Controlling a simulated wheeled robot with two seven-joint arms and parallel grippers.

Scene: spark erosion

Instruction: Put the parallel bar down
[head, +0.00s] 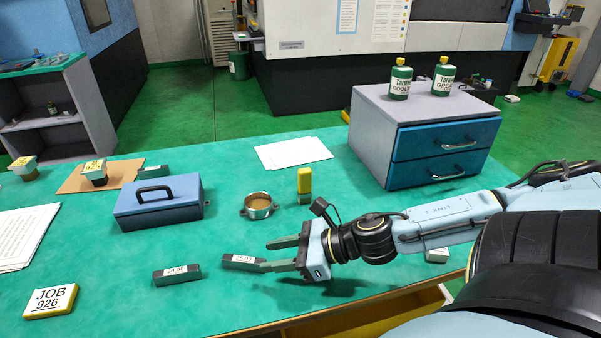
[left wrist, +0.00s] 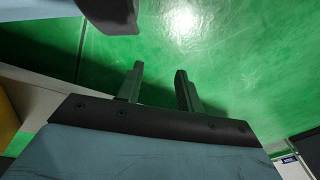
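A dark parallel bar marked 25.00 (head: 240,261) lies on the green table in front of my right gripper. Another dark bar marked 20.00 (head: 177,275) lies to its left, apart from it. My right gripper (head: 266,256) comes in from the right, low over the table. Its two fingers are apart with nothing visible between them; the nearer fingertip overlaps the right end of the 25.00 bar in the picture. I cannot tell whether they touch. My left gripper (left wrist: 160,69) shows only in the left wrist view, open and empty above green floor.
A blue box with a handle (head: 158,201), a round metal ring (head: 258,206) and a yellow-topped block (head: 304,185) stand behind the bars. A drawer cabinet (head: 370,140) stands at the back right. A JOB 926 block (head: 51,301) lies front left. The table's front middle is clear.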

